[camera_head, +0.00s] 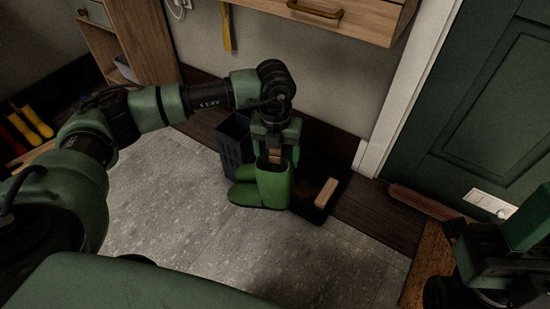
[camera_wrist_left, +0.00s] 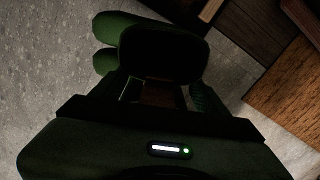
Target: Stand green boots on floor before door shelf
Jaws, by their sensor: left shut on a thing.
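The pair of green boots (camera_head: 273,186) is upright at the floor before the wall shelf with a drawer (camera_head: 345,18), left of the green door (camera_head: 490,110). My left gripper (camera_head: 275,150) points down and is shut on the boots' upper shafts. The boots (camera_wrist_left: 150,50) also fill the upper middle of the left wrist view, with dark soles or shafts in shadow. I cannot tell whether the soles touch the floor. Part of my right arm shows at the lower right in the head view; its fingers are not clear.
A dark crate (camera_head: 233,140) stands just behind the boots. A dark tray (camera_head: 335,208) with a wooden-backed brush or block (camera_head: 326,192) lies to their right. Yellow boots (camera_head: 38,122) stand in a rack at the far left. Grey floor (camera_head: 180,225) in front is clear.

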